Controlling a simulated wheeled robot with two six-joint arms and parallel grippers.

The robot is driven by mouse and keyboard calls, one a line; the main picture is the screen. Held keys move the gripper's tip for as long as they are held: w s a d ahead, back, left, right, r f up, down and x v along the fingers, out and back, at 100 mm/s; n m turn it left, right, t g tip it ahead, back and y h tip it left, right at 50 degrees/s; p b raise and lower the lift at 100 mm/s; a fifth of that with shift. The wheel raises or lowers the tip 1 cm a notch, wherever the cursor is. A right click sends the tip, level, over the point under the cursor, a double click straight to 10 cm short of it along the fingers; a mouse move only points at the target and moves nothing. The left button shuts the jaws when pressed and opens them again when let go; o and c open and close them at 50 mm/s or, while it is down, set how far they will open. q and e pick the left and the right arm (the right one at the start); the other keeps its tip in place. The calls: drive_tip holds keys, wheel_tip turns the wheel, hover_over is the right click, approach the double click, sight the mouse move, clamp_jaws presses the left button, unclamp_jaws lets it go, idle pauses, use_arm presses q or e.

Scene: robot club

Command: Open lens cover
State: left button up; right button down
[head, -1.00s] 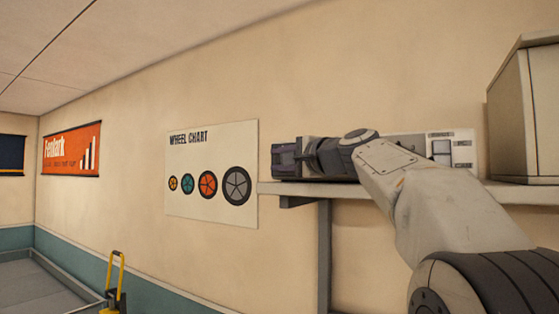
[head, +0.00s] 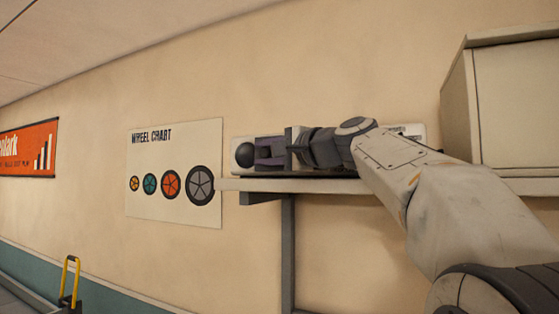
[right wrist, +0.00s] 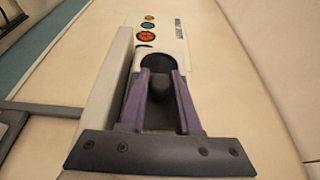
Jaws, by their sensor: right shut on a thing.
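A long pale panel (head: 240,140) stands upright on the shelf against the wall. The cover itself is mostly hidden behind the gripper. My left gripper is in no view.
The shelf (head: 228,184) runs under the panel on a grey bracket. A large beige box (head: 500,110) stands at its right end, behind my right arm. A wheel chart (head: 170,170) hangs on the wall to the left. A yellow-handled cart (head: 70,285) is at lower left.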

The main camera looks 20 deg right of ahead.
drive_tip(key=shift+s+d+f, duration=0.1)
drive_tip(key=shift+s+d, duration=0.2)
drive_tip(key=c, duration=0.6)
unclamp_jaws()
drive_tip(key=shift+c, duration=0.2)
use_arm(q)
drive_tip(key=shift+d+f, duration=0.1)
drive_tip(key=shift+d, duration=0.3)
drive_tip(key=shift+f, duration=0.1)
use_arm(e)
drive_tip(key=shift+s, duration=0.1)
drive_tip(key=shift+s+d+b, duration=0.25)
drive_tip(key=shift+s+b, duration=0.1)
use_arm(q)
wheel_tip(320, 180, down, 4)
drive_tip(key=b, duration=0.4)
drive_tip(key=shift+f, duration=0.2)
use_arm(e)
drive_tip(key=v, duration=0.9)
drive_tip(key=shift+s, duration=0.25)
